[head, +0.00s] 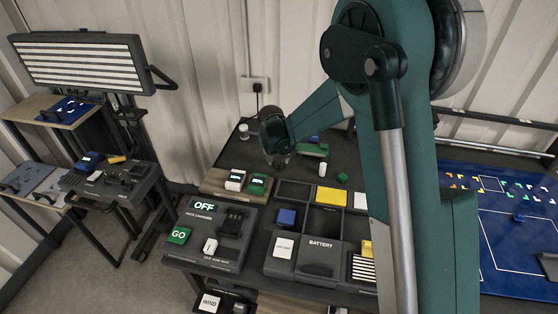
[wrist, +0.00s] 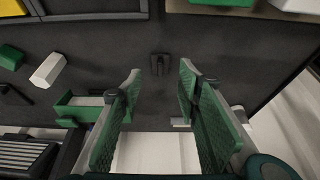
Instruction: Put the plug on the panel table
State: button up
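My gripper (wrist: 158,75) is open and empty, its two green-padded fingers spread above the dark table (wrist: 220,50). A small dark object (wrist: 160,64), possibly the plug, lies on the table between and just beyond the fingertips. It is apart from both fingers, and its details are too dark to tell. In the head view my gripper (head: 277,150) hangs over the far left part of the table, and that small object cannot be made out. A blue table (head: 510,235) with coloured pieces stands at the right. I cannot tell whether this is the panel table.
A white block (wrist: 48,70) and a green box (wrist: 85,105) lie left of the fingers in the wrist view. A control box (head: 215,228) and open bins (head: 325,220) fill the table's front. A wall socket (head: 255,86) is behind; side shelves (head: 50,110) stand left.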

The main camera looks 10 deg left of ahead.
jog(key=v, duration=0.8)
jog(key=shift+r, duration=0.15)
dwell(0.5)
jog(key=s+d+r, duration=0.5)
jog(key=d+r, duration=0.1)
jog(key=d, duration=0.3)
jog(key=s+d+r+t, duration=0.1)
jog(key=s+d+r, duration=0.45)
jog(key=d, duration=0.25)
jog(key=s+d+r, duration=0.4)
jog(key=d+r, duration=0.3)
jog(key=d, duration=0.2)
jog(key=s+d, duration=0.8)
jog(key=s, duration=0.4)
jog(key=s+d+f+t, duration=0.1)
jog(key=s+d, duration=0.7)
jog(key=s, duration=0.4)
jog(key=shift+s+t, duration=0.25)
jog(key=shift+t, duration=0.05)
